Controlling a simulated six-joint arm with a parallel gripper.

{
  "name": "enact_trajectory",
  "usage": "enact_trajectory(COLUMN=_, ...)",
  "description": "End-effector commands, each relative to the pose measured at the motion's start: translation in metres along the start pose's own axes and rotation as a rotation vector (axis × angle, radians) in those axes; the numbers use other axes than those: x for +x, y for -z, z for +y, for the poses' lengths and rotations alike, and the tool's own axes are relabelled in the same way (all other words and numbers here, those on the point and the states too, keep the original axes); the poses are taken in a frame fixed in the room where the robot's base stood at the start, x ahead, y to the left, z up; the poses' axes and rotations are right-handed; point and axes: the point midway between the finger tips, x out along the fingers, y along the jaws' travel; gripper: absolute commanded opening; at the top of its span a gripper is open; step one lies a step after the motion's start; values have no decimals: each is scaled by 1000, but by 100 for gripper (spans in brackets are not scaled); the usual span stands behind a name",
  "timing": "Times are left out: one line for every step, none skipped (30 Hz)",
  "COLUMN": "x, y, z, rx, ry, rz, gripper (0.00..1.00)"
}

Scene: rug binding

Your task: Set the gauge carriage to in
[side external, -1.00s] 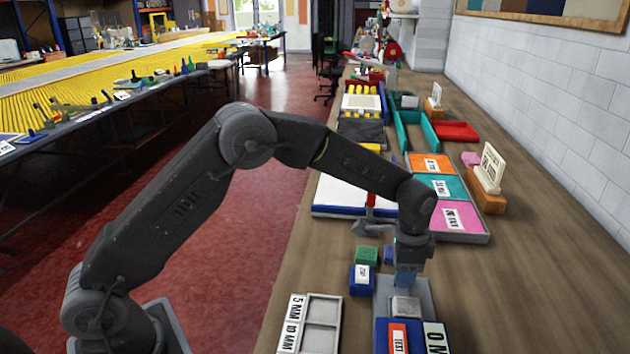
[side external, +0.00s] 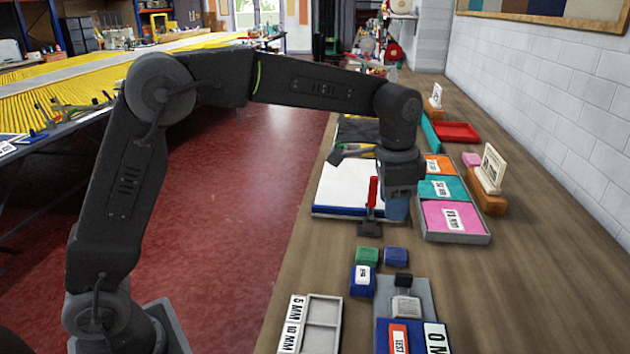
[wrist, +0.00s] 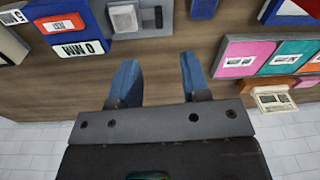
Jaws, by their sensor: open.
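The gauge is a grey plate (side external: 420,292) at the front of the bench, with a light grey block (side external: 404,307) and a small black block (side external: 403,281) on it. I cannot tell for certain which block is the carriage. In the wrist view the light block (wrist: 123,17) and black block (wrist: 158,16) sit side by side near the top edge. A blue base with a red TEST label (side external: 398,338) and a white 0 MM label (side external: 436,338) adjoins the plate. My gripper (side external: 396,208) is open and empty, raised beyond the gauge; its blue fingers (wrist: 158,76) are apart.
A red-handled stand (side external: 371,208) is close to my gripper's left. A tray of orange, teal and pink pads (side external: 487,240) lies to its right. Green (side external: 367,256) and blue (side external: 396,256) blocks stand behind the gauge. A divided grey tray (side external: 321,323) lies left.

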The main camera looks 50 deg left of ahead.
Motion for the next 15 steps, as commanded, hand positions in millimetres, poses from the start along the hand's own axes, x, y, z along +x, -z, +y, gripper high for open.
enact_trajectory(x=-8, y=-8, z=1, rx=-18, ry=7, rz=12, gripper=43)
enact_trajectory(x=-12, y=-12, z=1, rx=-30, ry=11, rz=19, gripper=43)
enact_trajectory(x=-16, y=-18, z=2, rx=-45, ry=15, rz=27, gripper=43)
enact_trajectory(x=-20, y=-22, z=3, rx=-56, ry=19, rz=34, gripper=43)
enact_trajectory(x=-23, y=-27, z=4, rx=-68, ry=22, rz=40, gripper=43)
enact_trajectory(x=-28, y=-33, z=5, rx=-84, ry=26, rz=48, gripper=43)
enact_trajectory(x=-30, y=-38, z=6, rx=-95, ry=30, rz=55, gripper=43)
enact_trajectory(x=-34, y=-42, z=6, rx=-107, ry=34, rz=62, gripper=43)
enact_trajectory(x=-37, y=-48, z=8, rx=-123, ry=38, rz=70, gripper=43)
enact_trajectory(x=-40, y=-53, z=9, rx=-134, ry=40, rz=76, gripper=43)
enact_trajectory(x=-43, y=-58, z=10, rx=-145, ry=44, rz=83, gripper=43)
enact_trajectory(x=-46, y=-64, z=12, rx=-160, ry=48, rz=92, gripper=43)
enact_trajectory(x=-48, y=-69, z=13, rx=-172, ry=51, rz=98, gripper=43)
enact_trajectory(x=-51, y=-74, z=14, rx=-183, ry=54, rz=105, gripper=43)
enact_trajectory(x=-53, y=-80, z=16, rx=-199, ry=58, rz=113, gripper=43)
